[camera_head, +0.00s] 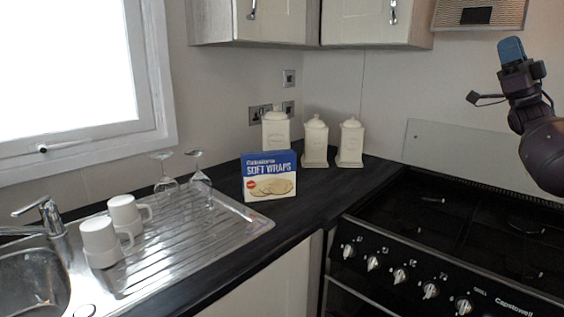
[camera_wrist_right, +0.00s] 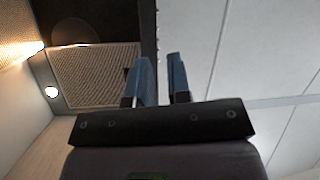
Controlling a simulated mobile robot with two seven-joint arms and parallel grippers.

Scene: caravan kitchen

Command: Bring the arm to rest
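My right arm comes in from the right edge of the head view, raised above the hob. Its gripper (camera_head: 511,50) points upward with blue fingertips, clear of the counter and near the vent panel. In the right wrist view the two blue fingers (camera_wrist_right: 161,80) stand apart with an empty gap between them, so the right gripper is open and holds nothing. My left gripper and left arm are in neither view.
A black hob (camera_head: 460,225) lies below my right arm. A Soft Wraps box (camera_head: 269,177), white canisters (camera_head: 315,143), mugs (camera_head: 100,240) and upturned glasses (camera_head: 200,180) stand on the counter and drainer. A vented hood (camera_head: 479,13) and wall cupboards (camera_head: 265,22) hang above.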

